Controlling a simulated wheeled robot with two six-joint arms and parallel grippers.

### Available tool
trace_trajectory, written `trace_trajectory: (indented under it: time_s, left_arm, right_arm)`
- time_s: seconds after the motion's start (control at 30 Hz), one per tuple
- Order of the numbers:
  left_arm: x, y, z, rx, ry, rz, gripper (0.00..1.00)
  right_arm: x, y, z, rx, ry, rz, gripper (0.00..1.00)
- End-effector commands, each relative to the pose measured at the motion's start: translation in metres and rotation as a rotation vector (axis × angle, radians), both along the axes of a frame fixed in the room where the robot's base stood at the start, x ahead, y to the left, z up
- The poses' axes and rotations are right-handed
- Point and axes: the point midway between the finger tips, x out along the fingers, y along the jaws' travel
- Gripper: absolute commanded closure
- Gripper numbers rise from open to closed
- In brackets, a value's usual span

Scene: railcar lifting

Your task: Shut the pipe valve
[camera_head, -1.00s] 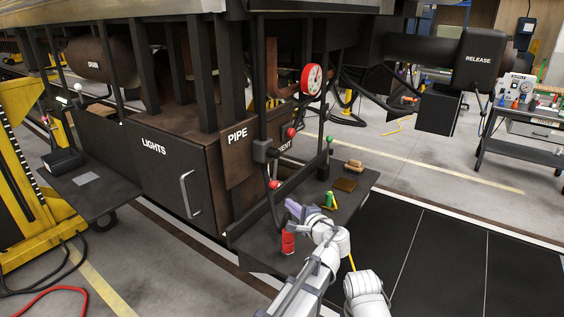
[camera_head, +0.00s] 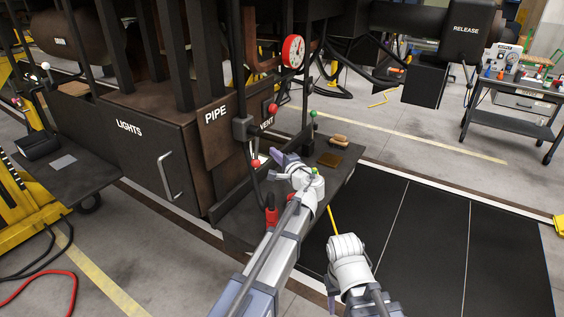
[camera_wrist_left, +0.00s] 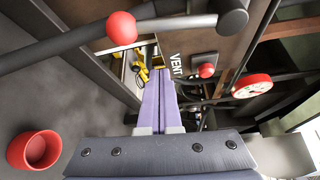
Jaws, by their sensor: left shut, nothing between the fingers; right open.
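The pipe valve (camera_head: 243,130) is a dark body on a vertical pipe beside the PIPE sign (camera_head: 216,113). Its red ball knob (camera_head: 255,163) hangs below the body in the head view. A red ball (camera_wrist_left: 121,28), apparently this knob, is large at the upper left of the left wrist view, beside a dark bar. My left gripper (camera_head: 284,160) is just right of the knob, apart from it. Its purple fingers (camera_wrist_left: 160,105) are shut and empty, pointing toward the VENT panel. My right gripper (camera_head: 345,250) is low in the head view, away from the valve; its fingers are hard to make out.
A red button (camera_head: 272,108) and a red gauge (camera_head: 293,52) are above the VENT sign. A green knob (camera_head: 313,113) stands to the right. A red can (camera_head: 271,215), which appears in the left wrist view (camera_wrist_left: 35,150), is below the valve. Dark mats cover the floor at right.

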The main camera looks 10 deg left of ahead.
Motion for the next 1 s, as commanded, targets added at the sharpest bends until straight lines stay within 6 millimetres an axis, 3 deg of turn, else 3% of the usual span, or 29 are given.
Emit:
trace_trajectory:
  time_s: [0.07, 0.2, 0.33, 1.0]
  left_arm:
    - [0.015, 0.01, -0.002, 0.0, 0.001, 0.002, 1.0]
    - [-0.008, 0.021, 0.003, 0.0, 0.0, -0.001, 1.0]
    - [-0.017, 0.027, 0.004, 0.0, 0.0, -0.001, 1.0]
    - [-0.023, 0.031, 0.006, 0.005, 0.018, 0.0, 1.0]
  right_arm:
    - [0.0, 0.0, -0.002, 0.0, 0.0, 0.0, 0.5]
    - [0.0, 0.0, 0.003, 0.0, 0.0, 0.0, 0.5]
    - [0.0, 0.0, 0.004, 0.0, 0.0, -0.001, 0.5]
    - [0.0, 0.0, 0.008, 0.0, 0.0, -0.002, 0.5]
